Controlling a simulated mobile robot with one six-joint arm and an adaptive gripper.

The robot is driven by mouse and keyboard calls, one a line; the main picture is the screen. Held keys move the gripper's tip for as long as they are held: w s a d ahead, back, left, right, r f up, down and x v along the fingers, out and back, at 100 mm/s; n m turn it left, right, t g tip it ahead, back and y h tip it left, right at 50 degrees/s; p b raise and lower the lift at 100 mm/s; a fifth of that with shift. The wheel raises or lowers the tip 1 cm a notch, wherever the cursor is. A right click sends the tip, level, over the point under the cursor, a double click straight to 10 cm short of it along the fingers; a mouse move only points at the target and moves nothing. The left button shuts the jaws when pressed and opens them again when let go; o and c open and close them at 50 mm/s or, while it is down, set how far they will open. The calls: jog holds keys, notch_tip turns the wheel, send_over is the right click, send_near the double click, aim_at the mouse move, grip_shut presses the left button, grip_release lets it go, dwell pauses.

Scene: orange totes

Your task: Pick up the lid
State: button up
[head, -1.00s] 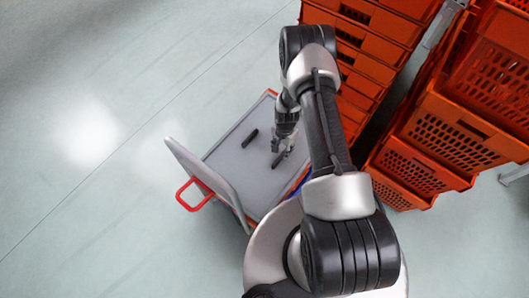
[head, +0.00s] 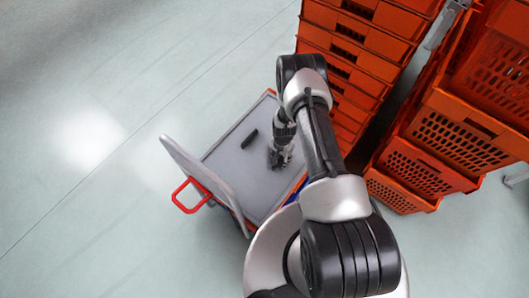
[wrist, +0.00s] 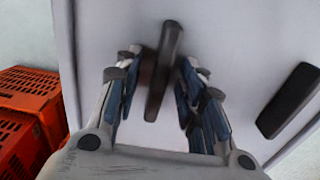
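The lid (head: 222,168) is a flat grey panel lying level on a low cart. It has two black bar handles. The far handle (head: 250,138) is clear of my arm in the head view and shows at the right of the wrist view (wrist: 288,100). My gripper (head: 280,160) is over the near handle and hides most of it in the head view. In the wrist view my gripper (wrist: 158,68) is open, with its fingers on either side of the near handle (wrist: 168,50). Gaps show between the fingers and the handle.
Stacks of orange totes (head: 352,45) rise close behind and to the right (head: 455,140). The floor (head: 90,120) at left is open.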

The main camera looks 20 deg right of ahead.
jog(key=shift+c, duration=0.4)
grip_shut()
